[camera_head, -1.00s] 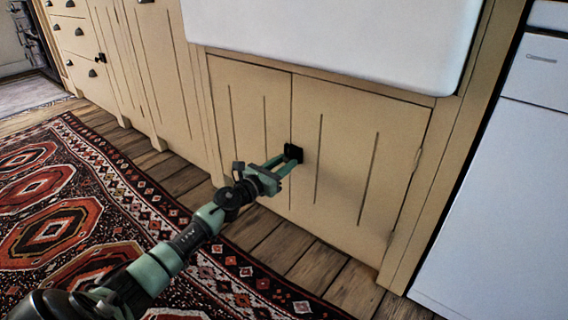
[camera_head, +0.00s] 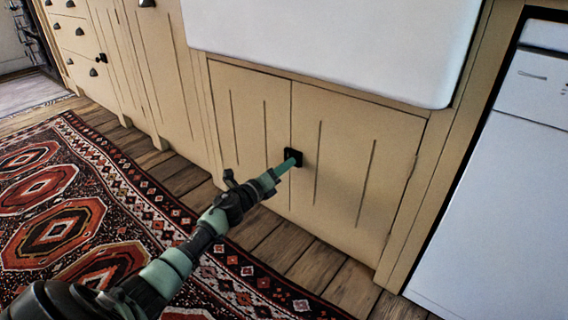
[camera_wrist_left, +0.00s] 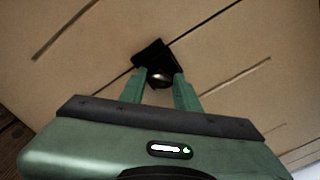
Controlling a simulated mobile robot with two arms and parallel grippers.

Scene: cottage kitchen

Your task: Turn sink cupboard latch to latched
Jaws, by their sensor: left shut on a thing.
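The sink cupboard latch (camera_head: 308,155) is a small black plate with a knob, set where the two cream cupboard doors (camera_head: 345,165) meet below the white sink. In the left wrist view the dark plate (camera_wrist_left: 153,52) looks tilted, and its round shiny knob (camera_wrist_left: 160,79) sits between the fingers. My left gripper (camera_head: 294,157) is at the latch, and in the left wrist view its green fingers (camera_wrist_left: 160,88) are shut on the knob. In the head view the gripper hides part of the latch. Both doors look closed. My right gripper is not in view.
The white sink (camera_head: 340,40) overhangs the doors. A white appliance (camera_head: 500,200) stands to the right. A patterned rug (camera_head: 60,220) lies on the wooden floor (camera_head: 290,245) to the left. More cream cupboards and drawers (camera_head: 85,45) run to the back left.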

